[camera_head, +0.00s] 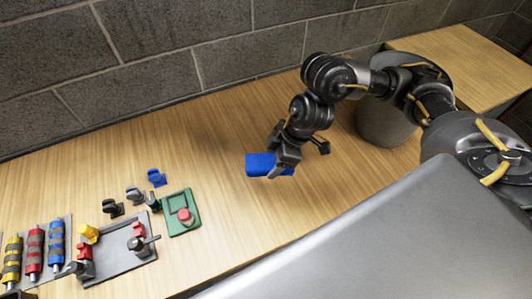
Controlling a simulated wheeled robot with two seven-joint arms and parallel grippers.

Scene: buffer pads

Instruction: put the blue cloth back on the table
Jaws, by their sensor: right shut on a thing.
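The blue cloth (260,164) is a small folded blue block in the middle of the head view. My right gripper (280,168) is shut on it, with the fingers around its right part. The cloth appears just above the wooden table (230,120); I cannot tell whether its underside touches the wood. The fingers hide part of the cloth. My left gripper is not in view.
At the left lie a green pad with a red button (181,213), a grey tray (120,262), several small clamps such as a blue one (156,178), and striped cylinders (56,243). A grey bin (385,125) stands behind my right arm. The table around the cloth is clear.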

